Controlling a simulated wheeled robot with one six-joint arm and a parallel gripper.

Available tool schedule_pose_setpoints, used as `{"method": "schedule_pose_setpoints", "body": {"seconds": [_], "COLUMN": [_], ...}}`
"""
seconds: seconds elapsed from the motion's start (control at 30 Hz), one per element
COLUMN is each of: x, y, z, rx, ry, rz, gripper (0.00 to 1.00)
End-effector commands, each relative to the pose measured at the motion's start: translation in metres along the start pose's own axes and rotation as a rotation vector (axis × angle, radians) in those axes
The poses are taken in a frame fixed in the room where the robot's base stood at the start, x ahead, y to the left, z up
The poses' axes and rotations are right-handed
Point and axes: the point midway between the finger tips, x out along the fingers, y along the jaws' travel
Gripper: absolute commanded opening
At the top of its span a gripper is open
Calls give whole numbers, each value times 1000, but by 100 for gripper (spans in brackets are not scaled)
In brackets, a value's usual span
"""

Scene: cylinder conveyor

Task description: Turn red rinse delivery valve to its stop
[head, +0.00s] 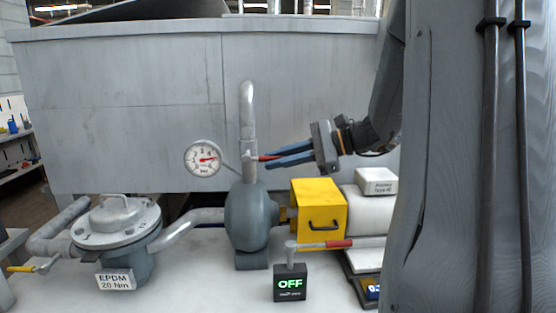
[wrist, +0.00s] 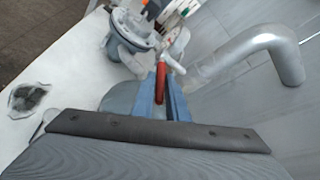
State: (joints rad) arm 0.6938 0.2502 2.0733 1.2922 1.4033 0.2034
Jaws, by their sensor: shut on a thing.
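The red rinse delivery valve handle (head: 264,158) sticks out to the right from the vertical grey pipe (head: 248,125) above the round pump. My gripper (head: 275,158) reaches in from the right, and its two blue fingers are shut on the red handle. In the wrist view the red handle (wrist: 160,77) lies between the blue fingers of my gripper (wrist: 165,92). In the head view the fingers hide part of the handle. The valve body is small, and its inner state cannot be seen.
A pressure gauge (head: 203,158) sits left of the pipe. Below are the grey pump (head: 247,222), a yellow box (head: 318,205), a second red-gripped lever (head: 338,243) and a black "OFF" display (head: 290,284). A filter housing labelled EPDM (head: 115,222) stands at left. A grey tank wall (head: 130,110) rises behind.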

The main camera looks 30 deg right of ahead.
Motion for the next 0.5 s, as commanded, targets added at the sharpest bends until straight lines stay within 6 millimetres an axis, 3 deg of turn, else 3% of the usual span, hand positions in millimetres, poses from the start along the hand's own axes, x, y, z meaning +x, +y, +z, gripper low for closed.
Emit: {"method": "schedule_pose_setpoints", "body": {"seconds": [0.2,0.23,0.3,0.5], "x": [1,1,1,0], "y": [1,1,1,1], "z": [0,0,0,0], "rx": [6,6,5,4], "ry": [-1,-1,-1,0], "rz": [1,1,1,1], "gripper": [0,18,30,32]}}
